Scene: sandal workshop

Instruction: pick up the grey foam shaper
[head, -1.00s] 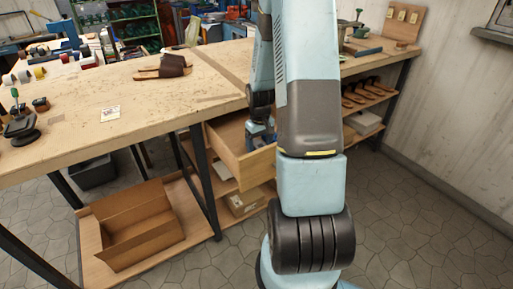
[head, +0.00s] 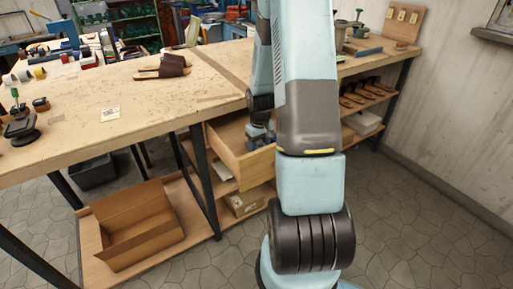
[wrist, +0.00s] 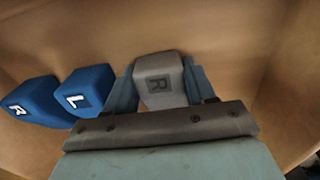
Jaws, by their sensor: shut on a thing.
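In the head view my gripper (head: 259,138) reaches into the drawer, and the grey shaper cannot be made out there. Whether it touches the drawer floor is not clear.
Two blue foam shapers lie to the left in the drawer, one marked L (wrist: 84,92) and one marked R (wrist: 32,102). The drawer walls stand close around my gripper. The workbench top (head: 150,110) is above, with a brown sandal (head: 172,66) on it. An open cardboard box (head: 140,232) is on the lower shelf.

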